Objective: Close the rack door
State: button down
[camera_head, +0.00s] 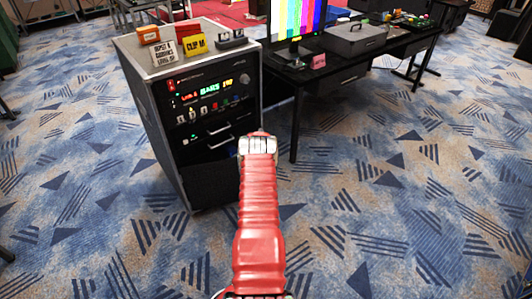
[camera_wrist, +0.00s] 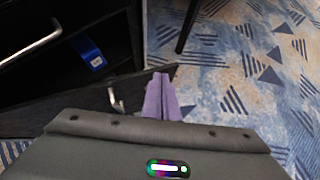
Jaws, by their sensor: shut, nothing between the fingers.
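The rack (camera_head: 158,100) is a grey cabinet with a black front, standing left of centre in the head view. A dark panel that looks like its door (camera_head: 212,184) is low on the front, partly hidden by my red arm. In the wrist view the door (camera_wrist: 60,120) is a black panel standing open from a dark compartment, with a metal handle (camera_wrist: 116,100) on it. My gripper (camera_wrist: 161,76) is shut and empty, its purple fingers overlapping the door's right end beside the handle. I cannot tell whether they touch it. The head view hides the fingers behind my arm.
A blue box (camera_wrist: 90,52) is inside the compartment. Signs, including a yellow one (camera_head: 195,45), stand on the rack top. A black desk (camera_head: 390,45) with a monitor (camera_head: 297,18) and grey case (camera_head: 355,38) is to the right. Carpet (camera_head: 400,200) at the right is clear.

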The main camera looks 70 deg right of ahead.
jog(key=w+a+r+m, duration=0.25)
jog(key=w+r, duration=0.25)
jog(key=r, duration=0.3)
jog(key=w+a+r+m+h, duration=0.1)
jog(key=w+a+r, duration=0.3)
jog(key=r, duration=0.5)
jog(key=w+a+r+m, duration=0.2)
jog(key=w+r, duration=0.4)
jog(key=r, duration=0.2)
jog(key=w+a+r+m+t, duration=0.1)
jog(key=w+a+r+m, duration=0.15)
jog(key=a+r, duration=0.8)
jog(key=w+a+r+m, duration=0.2)
jog(key=a+r+m, duration=0.2)
jog(key=a+r, duration=0.65)
jog(key=s+a+r+m+t+y, duration=0.1)
jog(key=s+a+r+m+y, duration=0.2)
jog(key=a, duration=1)
jog(key=s+a+r+m+y, duration=0.15)
jog(key=s+a+r, duration=0.3)
jog(key=a, duration=0.85)
jog(key=s+a+f+m+y, duration=0.2)
jog(key=s+a, duration=0.7)
jog(key=a, duration=0.4)
jog(key=s+a+f+m+t+y, duration=0.1)
jog(key=s+a+f+m+y, duration=0.1)
jog(key=s+a, duration=0.8)
jog(key=a+y, duration=0.1)
jog(key=a, duration=0.2)
jog(key=shift+s, duration=0.15)
